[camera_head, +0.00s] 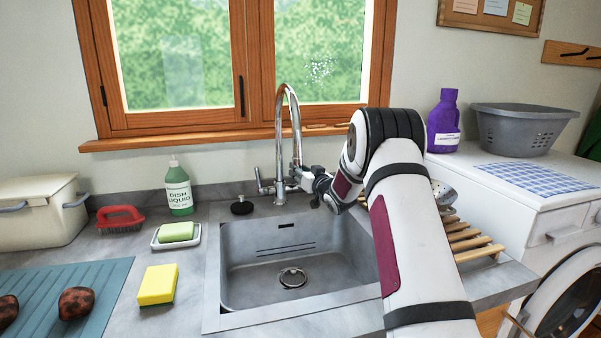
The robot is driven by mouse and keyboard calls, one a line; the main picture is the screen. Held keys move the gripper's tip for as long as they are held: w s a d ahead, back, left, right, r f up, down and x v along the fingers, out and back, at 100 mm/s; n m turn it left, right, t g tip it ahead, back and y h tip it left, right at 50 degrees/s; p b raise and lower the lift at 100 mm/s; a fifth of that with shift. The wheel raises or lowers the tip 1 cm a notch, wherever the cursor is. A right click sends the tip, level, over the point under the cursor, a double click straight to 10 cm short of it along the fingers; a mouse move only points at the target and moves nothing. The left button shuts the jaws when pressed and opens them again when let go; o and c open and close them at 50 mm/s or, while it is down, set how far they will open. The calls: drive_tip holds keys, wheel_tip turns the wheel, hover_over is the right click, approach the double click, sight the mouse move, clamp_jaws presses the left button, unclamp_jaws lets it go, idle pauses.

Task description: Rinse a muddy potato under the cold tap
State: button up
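Two muddy, reddish-brown potatoes lie on the ribbed blue mat (100,282) at the lower left: one potato (76,303) is whole in view, the other potato (7,310) is cut by the picture's left edge. The chrome tap (280,140) rises behind the grey sink (240,255), with a lever (262,184) on its left side. The sink basin looks empty, and no running water shows. My gripper (303,174) is at the right side of the tap's lower part, above the sink's back edge. It is small here, so I cannot tell its opening or whether it touches the tap.
Left of the sink are a yellow sponge (158,285), a soap dish with green soap (176,232), a green dish-liquid bottle (179,190), a red brush (120,218) and a cream bin (35,212). A wooden rack (470,243) stands right of the sink, partly behind my arm.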

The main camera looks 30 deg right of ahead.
clamp_jaws()
drive_tip(key=t+b, duration=0.1)
drive_tip(key=b, duration=0.1)
drive_tip(key=s+t+b, duration=0.1)
drive_tip(key=b, duration=0.1)
drive_tip(key=t+b, duration=0.1)
drive_tip(key=b, duration=0.1)
drive_tip(key=shift+s+a+f+n+b, duration=0.2)
drive_tip(key=shift+s+n+b, duration=0.1)
drive_tip(key=shift+b, duration=0.1)
drive_tip(key=shift+r, duration=0.1)
unclamp_jaws()
